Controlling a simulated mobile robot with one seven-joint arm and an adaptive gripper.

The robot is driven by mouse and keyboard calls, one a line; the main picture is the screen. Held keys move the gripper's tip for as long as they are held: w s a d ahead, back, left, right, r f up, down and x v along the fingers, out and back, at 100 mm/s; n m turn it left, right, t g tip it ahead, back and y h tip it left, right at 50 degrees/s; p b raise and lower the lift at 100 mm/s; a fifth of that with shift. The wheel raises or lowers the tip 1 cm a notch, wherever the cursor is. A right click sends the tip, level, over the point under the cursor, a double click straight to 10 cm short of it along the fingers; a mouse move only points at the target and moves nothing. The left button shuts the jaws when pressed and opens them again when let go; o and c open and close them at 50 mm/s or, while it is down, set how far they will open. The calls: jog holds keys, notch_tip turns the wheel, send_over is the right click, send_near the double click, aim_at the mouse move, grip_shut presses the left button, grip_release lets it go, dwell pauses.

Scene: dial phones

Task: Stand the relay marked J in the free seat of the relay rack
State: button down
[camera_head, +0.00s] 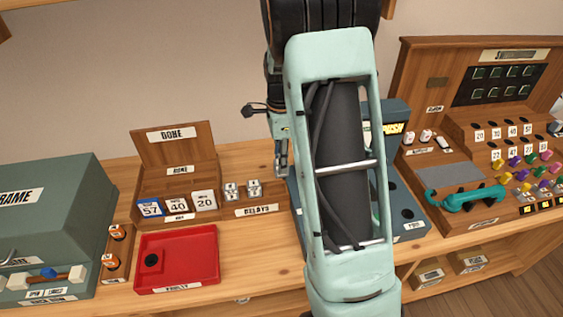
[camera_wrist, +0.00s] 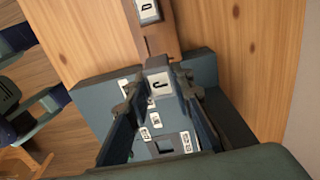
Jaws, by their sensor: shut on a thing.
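My gripper (camera_wrist: 158,95) is shut on a pale grey block marked J (camera_wrist: 158,84), the relay, which sits between the two fingers in the wrist view. The relay is above a blue-grey device. In the head view my gripper (camera_head: 281,170) hangs just right of the wooden rack labelled RELAYS (camera_head: 257,210); the held relay cannot be made out there. Two pale relays (camera_head: 231,190) (camera_head: 254,187) stand in that rack. In the wrist view a relay marked D (camera_wrist: 148,10) stands on a wooden strip (camera_wrist: 160,42). The free seat cannot be clearly picked out.
The blue-grey device (camera_head: 398,205) stands right of the rack, partly behind my arm. A teal handset (camera_head: 465,197) lies by the switchboard on the right.

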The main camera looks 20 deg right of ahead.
aim_at(277, 175)
jog(key=shift+w+a, duration=0.25)
jog(key=shift+a, duration=0.35)
notch_tip(277, 175, down, 4)
jog(key=b, duration=0.3)
jog(key=shift+f, duration=0.15)
jog(key=shift+f+b, duration=0.55)
jog(key=shift+f, duration=0.2)
jog(key=shift+f+b, duration=0.3)
jog(key=shift+f, duration=0.5)
dwell(0.4)
jog(key=c, duration=1.4)
grip_release()
jog(key=shift+r, duration=0.15)
jog(key=shift+r+p, duration=2.9)
jog(key=shift+r, duration=0.75)
